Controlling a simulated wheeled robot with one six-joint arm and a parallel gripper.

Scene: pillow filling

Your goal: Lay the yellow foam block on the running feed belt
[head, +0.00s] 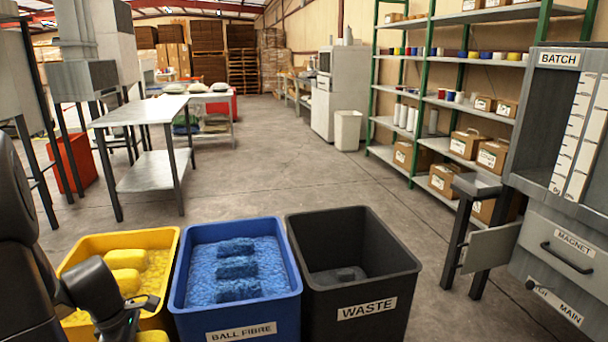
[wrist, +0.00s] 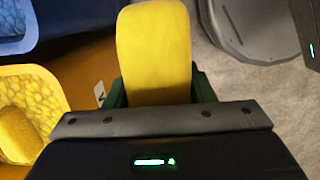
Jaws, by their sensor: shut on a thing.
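The yellow foam block (wrist: 154,45) stands out from between the green fingers of my gripper (wrist: 158,92) in the wrist view. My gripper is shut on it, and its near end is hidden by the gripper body. In the head view my gripper (head: 130,318) is at the lower left, over the front of the yellow bin (head: 168,262). A bit of yellow shows below it at the picture's edge; I cannot tell if that is the held block. More yellow blocks (head: 126,258) lie in the bin. I cannot make out a feed belt in either view.
A blue ball fibre bin (head: 240,334) and a black waste bin (head: 405,262) stand right of the yellow bin. A grey machine (head: 535,215) marked BATCH is at the right. A metal table (head: 140,112) stands at left. The floor between is clear.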

